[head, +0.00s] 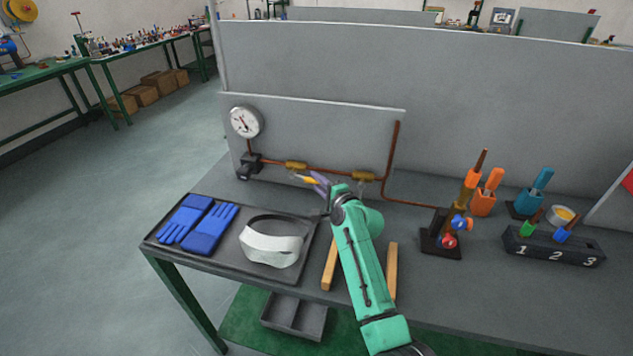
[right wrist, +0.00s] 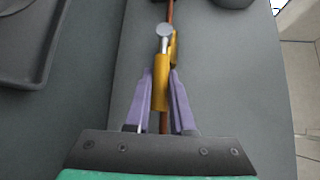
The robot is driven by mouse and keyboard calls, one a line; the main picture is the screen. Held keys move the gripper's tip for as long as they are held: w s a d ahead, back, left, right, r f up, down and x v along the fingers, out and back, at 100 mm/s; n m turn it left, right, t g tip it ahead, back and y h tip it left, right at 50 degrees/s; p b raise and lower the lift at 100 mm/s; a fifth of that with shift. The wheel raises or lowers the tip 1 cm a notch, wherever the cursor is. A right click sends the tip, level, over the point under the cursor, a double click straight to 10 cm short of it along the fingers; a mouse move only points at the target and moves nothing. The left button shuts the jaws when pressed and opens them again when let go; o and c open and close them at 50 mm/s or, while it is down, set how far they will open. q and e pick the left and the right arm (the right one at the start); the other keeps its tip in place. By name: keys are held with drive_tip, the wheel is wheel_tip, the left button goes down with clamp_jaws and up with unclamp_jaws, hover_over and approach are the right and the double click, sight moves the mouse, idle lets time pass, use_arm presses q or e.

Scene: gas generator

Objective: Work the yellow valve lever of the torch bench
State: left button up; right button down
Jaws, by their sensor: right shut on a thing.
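The yellow valve lever (head: 307,180) sticks out from the copper pipe run at the back of the torch bench, in front of the grey panel. In the right wrist view the lever (right wrist: 160,85) hangs from a round silver pivot (right wrist: 164,31), and it nearly overlaps the copper pipe behind it. My right gripper (head: 318,182) has its purple fingers at the lever. In the right wrist view the fingers (right wrist: 160,92) are shut on the lever, one on each side. Part of the lever's brass valve body (head: 296,165) shows behind it. My left gripper is not in view.
A pressure gauge (head: 245,121) is on the panel's left. A dark tray (head: 205,256) with blue gloves (head: 208,224) and a white visor (head: 270,247) lies left of my arm. A torch stand (head: 440,243) and a numbered block (head: 553,249) stand to the right.

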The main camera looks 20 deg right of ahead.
drive_tip(key=shift+f, duration=0.1)
wheel_tip(320, 180, down, 2)
drive_tip(key=b, duration=0.3)
drive_tip(key=m+t+b, duration=0.1)
drive_tip(key=b, duration=0.2)
drive_tip(key=shift+a+f+m+t+y, duration=0.1)
drive_tip(key=shift+f+m+t+y, duration=0.1)
drive_tip(key=shift+m+t+y, duration=0.15)
drive_tip(key=shift+r+b, duration=0.1)
drive_tip(key=shift+b, duration=0.25)
drive_tip(key=shift+r, duration=0.2)
drive_tip(key=c, duration=0.8)
unclamp_jaws()
drive_tip(key=shift+o, duration=0.2)
